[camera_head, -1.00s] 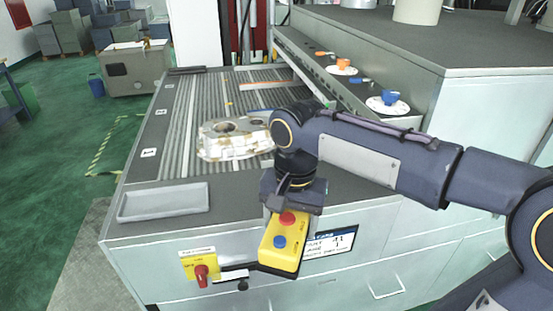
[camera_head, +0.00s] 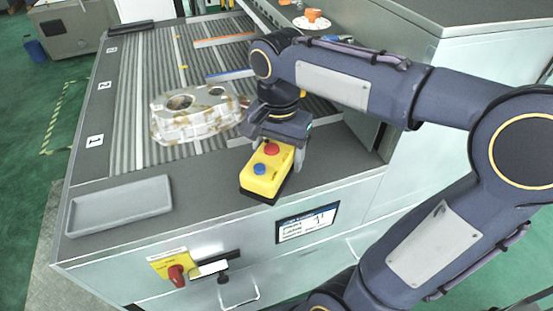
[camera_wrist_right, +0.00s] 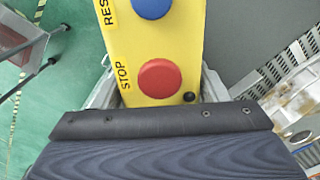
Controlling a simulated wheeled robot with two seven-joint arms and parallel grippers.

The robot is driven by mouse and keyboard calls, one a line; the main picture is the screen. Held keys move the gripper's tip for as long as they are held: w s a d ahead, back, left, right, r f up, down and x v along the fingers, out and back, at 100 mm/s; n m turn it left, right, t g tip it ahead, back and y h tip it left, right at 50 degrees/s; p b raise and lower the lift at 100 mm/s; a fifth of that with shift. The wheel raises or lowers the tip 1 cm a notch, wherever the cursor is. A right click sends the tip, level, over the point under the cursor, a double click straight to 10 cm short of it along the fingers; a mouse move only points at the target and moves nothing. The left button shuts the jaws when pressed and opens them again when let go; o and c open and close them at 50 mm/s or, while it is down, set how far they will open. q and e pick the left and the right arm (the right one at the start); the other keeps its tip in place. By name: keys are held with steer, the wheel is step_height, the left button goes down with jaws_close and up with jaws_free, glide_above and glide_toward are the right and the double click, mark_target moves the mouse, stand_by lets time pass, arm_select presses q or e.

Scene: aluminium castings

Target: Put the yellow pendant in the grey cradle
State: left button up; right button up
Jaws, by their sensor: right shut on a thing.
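The yellow pendant (camera_head: 258,184) is a box with a red and a blue button. My right gripper (camera_head: 279,148) is shut on its red-button end, and the blue-button end points toward the front left. In the right wrist view the pendant (camera_wrist_right: 150,45) sits between the fingers, with the STOP label readable. The pendant appears over the bench's dark front strip; any gap below it cannot be told. The grey cradle (camera_head: 118,205) looks like a shallow, empty, low-rimmed tray on the bench top, left of the pendant. My left gripper is not in view.
A pale casting (camera_head: 197,114) lies on the ribbed bed (camera_head: 150,60) behind the cradle. The front panel has a red switch on a yellow plate (camera_head: 172,266) and a display (camera_head: 306,222). The strip between cradle and pendant is clear.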

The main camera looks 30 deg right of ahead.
mark_target(278, 155)
steer(key=f, duration=0.1)
steer(key=w+d+f, duration=0.1)
steer(key=w+f, duration=0.1)
steer(key=shift+w+d+f, duration=0.2)
steer(key=shift+d, duration=0.05)
steer(key=f, duration=0.3)
steer(key=shift+w+d+f+p, duration=0.1)
steer(key=shift+w+d+p, duration=0.05)
steer(key=shift+w+p, duration=0.15)
steer(key=shift+f, duration=0.3)
steer(key=shift+f, duration=0.15)
steer(key=o, duration=1.3)
steer(key=shift+s, duration=0.1)
